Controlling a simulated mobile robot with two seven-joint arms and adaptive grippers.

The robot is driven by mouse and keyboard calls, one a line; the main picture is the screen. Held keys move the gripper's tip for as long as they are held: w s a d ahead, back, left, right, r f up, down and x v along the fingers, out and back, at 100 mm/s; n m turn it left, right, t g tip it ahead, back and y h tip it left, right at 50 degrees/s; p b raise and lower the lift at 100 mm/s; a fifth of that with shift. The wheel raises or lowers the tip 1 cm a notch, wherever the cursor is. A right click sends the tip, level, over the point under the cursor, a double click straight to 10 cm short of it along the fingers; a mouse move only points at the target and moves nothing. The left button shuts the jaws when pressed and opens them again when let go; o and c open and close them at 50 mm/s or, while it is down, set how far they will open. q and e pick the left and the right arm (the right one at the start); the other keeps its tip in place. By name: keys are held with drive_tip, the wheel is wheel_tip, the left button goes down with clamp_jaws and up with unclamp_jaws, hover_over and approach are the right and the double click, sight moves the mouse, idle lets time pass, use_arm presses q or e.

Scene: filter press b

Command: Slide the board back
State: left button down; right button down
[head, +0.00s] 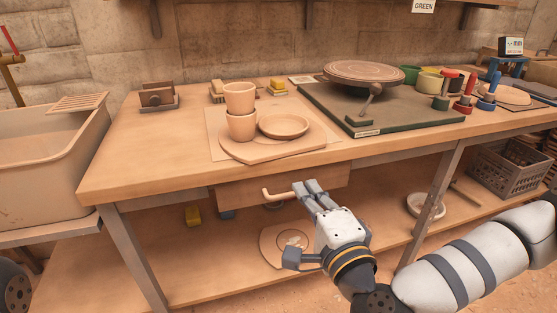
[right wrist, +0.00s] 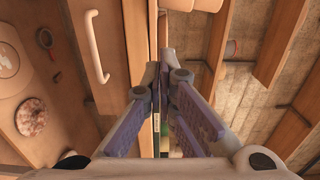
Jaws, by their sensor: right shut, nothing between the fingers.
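A rounded wooden board (head: 250,156) lies on the workbench near its front edge, partly over a paler rectangular sheet (head: 213,143). It carries two stacked clay cups (head: 241,112) and a clay plate (head: 284,125). My right gripper (head: 310,188) is shut and empty. In the head view it appears below the board, in front of the bench's front panel. Its fingers also show in the right wrist view (right wrist: 164,85). I cannot tell whether they touch anything. My left gripper is not in view.
A drawer front (head: 325,180) with a bar handle (head: 275,195) hangs under the bench top (head: 130,165); the handle is beside my right fingers. A turntable (head: 364,72) stands on a dark green slab at the back. The front left bench top is clear.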

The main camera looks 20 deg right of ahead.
sight(286, 158)
drive_tip(key=w, duration=1.2)
drive_tip(key=shift+a, duration=0.25)
